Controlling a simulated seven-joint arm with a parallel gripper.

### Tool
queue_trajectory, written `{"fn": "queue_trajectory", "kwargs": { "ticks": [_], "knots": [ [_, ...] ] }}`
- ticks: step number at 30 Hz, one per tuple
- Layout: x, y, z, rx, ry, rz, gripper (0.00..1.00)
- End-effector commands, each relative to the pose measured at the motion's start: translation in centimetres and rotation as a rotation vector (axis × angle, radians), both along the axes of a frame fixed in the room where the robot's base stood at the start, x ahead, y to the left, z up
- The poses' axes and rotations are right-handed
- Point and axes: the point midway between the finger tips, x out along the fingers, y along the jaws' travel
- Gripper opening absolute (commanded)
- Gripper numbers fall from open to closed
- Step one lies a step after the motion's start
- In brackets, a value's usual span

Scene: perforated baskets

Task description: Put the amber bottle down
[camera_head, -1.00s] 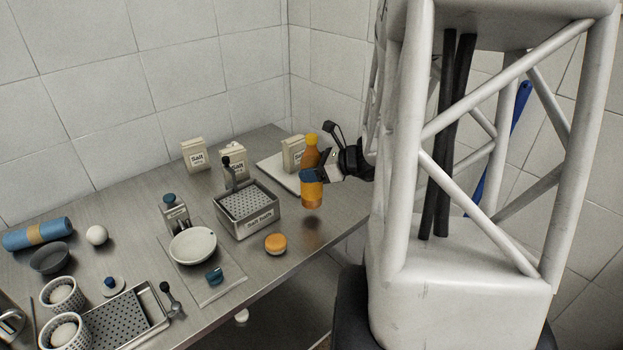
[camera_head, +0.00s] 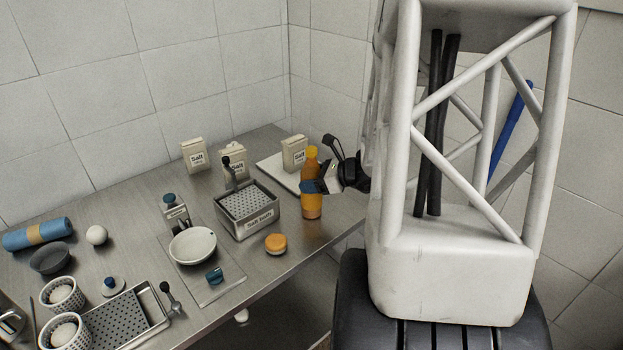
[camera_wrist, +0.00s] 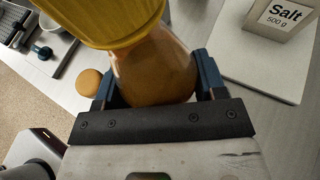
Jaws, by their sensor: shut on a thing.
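The amber bottle (camera_head: 312,205) has an orange body and a yellow cap. In the head view it stands upright near the right front edge of the metal table, its base at or very near the surface; I cannot tell whether it touches. My gripper (camera_head: 314,186) comes from the right and is shut on the bottle around its middle. In the wrist view the bottle (camera_wrist: 155,68) sits between the blue fingers of my gripper (camera_wrist: 155,80), with its yellow cap toward the camera. Its base is hidden there.
A white board (camera_head: 277,170) with a salt box (camera_head: 294,153) lies behind the bottle. A perforated basket (camera_head: 249,222) stands to the left. An orange round thing (camera_head: 275,243) lies left of the bottle, near the front edge (camera_head: 290,272). Bare table surrounds the bottle's base.

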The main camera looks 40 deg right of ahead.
Motion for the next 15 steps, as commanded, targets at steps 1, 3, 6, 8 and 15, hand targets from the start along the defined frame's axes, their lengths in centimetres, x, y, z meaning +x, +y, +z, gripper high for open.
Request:
{"fn": "queue_trajectory", "kwargs": {
  "ticks": [1,3,6,8,15],
  "knots": [
    [0.00,0.00,-0.05,0.000,0.000,0.000,0.67],
    [0.00,0.00,-0.03,0.000,0.000,0.000,0.78],
    [0.00,0.00,-0.03,0.000,0.000,0.000,0.90],
    [0.00,0.00,-0.03,0.000,0.000,0.000,0.90],
    [0.00,-0.01,0.04,0.000,0.000,0.000,0.90]
  ]
}}
